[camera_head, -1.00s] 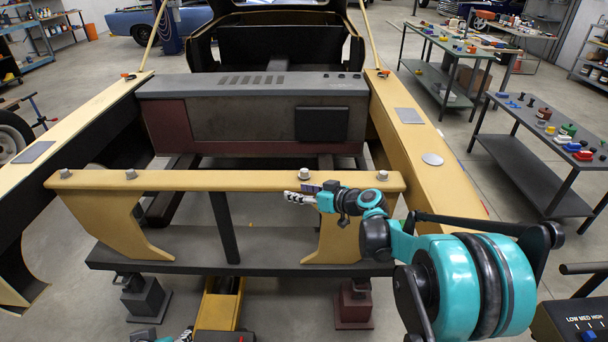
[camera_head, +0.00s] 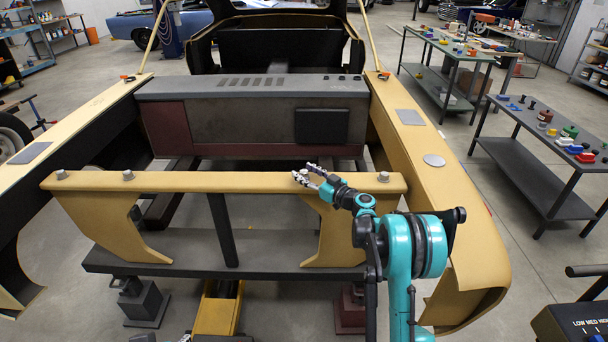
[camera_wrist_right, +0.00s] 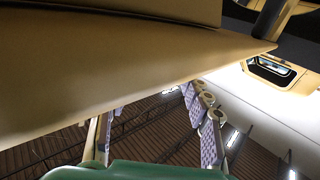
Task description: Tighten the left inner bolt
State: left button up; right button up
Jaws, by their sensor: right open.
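The left inner bolt (camera_head: 128,175) stands on top of the tan crossbar (camera_head: 215,182), left of its middle, with nothing touching it. My right gripper (camera_head: 305,173) is open at the right inner bolt, its two fingers pointing left; they hide most of that bolt, and I cannot tell if they touch it. In the right wrist view the fingers (camera_wrist_right: 158,138) are spread apart with nothing visible between them, under a tan surface. Only a small tip of my left gripper (camera_head: 186,337) shows at the bottom edge; its jaws are out of sight.
Outer bolts sit at the crossbar's left end (camera_head: 62,174) and right end (camera_head: 383,177). Tan fender rails (camera_head: 425,150) flank the bay on both sides. A grey box (camera_head: 235,110) lies behind. A speed control box (camera_head: 575,322) is at the lower right.

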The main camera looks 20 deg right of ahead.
jog(key=shift+w+a, duration=0.2)
jog(key=shift+w, duration=0.1)
grip_shut()
